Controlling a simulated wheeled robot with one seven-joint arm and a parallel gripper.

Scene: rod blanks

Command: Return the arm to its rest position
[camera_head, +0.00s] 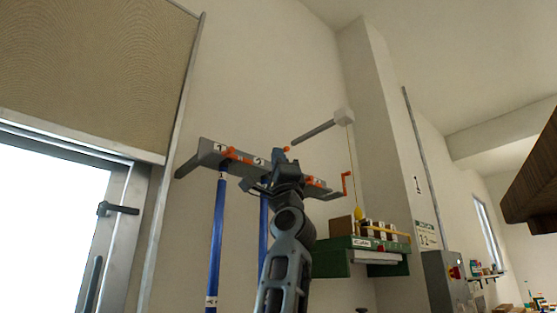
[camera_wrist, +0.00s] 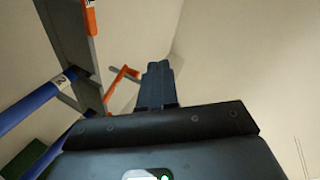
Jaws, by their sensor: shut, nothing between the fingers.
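My arm (camera_head: 285,265) stands raised in front of a wall rack in the head view. My gripper (camera_head: 281,157) is at its top end, overlapping the middle of the rack in the picture. In the wrist view the dark fingers of my gripper (camera_wrist: 158,75) are together with nothing between them. The grey rack bar (camera_head: 208,155) carries number labels and orange parts. Two blue rods hang below it, one at the left (camera_head: 215,240) and one partly behind my arm (camera_head: 263,232). In the wrist view the rack bar (camera_wrist: 66,38) is left of the fingers, apart from them.
An orange crank-shaped handle (camera_head: 346,185) sticks out at the rack's right end. A green shelf (camera_head: 328,260) holding several blocks is at right. Plain wall lies right of the fingers.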

